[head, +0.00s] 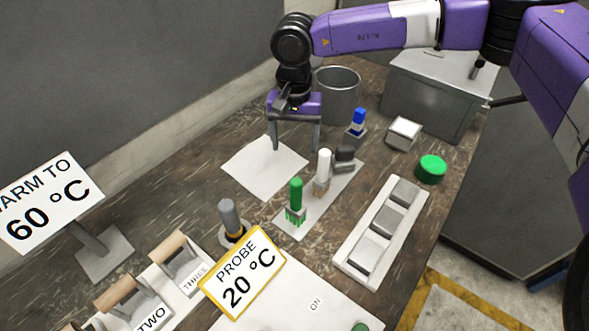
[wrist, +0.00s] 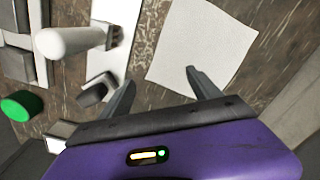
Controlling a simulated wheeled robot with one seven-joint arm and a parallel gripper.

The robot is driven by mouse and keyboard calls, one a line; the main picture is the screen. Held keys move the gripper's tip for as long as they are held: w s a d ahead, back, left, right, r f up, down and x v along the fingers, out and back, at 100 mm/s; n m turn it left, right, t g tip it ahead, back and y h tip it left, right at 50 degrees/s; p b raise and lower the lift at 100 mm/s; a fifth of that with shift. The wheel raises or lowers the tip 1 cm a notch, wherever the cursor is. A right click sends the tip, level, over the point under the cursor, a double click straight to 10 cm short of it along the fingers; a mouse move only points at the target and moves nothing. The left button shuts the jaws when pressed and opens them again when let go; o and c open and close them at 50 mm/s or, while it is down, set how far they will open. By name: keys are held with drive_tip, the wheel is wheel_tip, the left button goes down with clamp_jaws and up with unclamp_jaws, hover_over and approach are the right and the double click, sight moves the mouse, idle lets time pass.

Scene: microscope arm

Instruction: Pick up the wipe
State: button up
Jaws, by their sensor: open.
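The wipe (head: 262,168) is a flat white square sheet on the dark wood-look table, left of centre in the head view. It also shows in the wrist view (wrist: 200,52), lying flat at the upper middle. My gripper (head: 295,150) is purple and grey and points down over the right edge of the wipe. In the wrist view my gripper (wrist: 155,82) has its two fingers spread apart with nothing between them. One fingertip overlaps the wipe's lower edge in that picture. I cannot tell how high the fingertips are above the table.
A white strip holds a green-tipped brush (head: 296,200), a white one (head: 323,172) and a dark block (head: 344,158). A metal bin (head: 338,95) stands behind my gripper. A blue-capped item (head: 357,122), a white box (head: 404,133) and a green disc (head: 431,169) are to the right.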

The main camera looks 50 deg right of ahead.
sight(295, 167)
wheel_tip(295, 167, down, 6)
drive_tip(key=b, duration=0.3)
drive_tip(key=shift+b, duration=0.4)
drive_tip(key=shift+c, duration=0.3)
drive_tip(key=shift+f, duration=0.1)
clamp_jaws()
wheel_tip(295, 167, up, 12)
drive_tip(key=p, duration=0.6)
drive_tip(key=shift+p, duration=0.3)
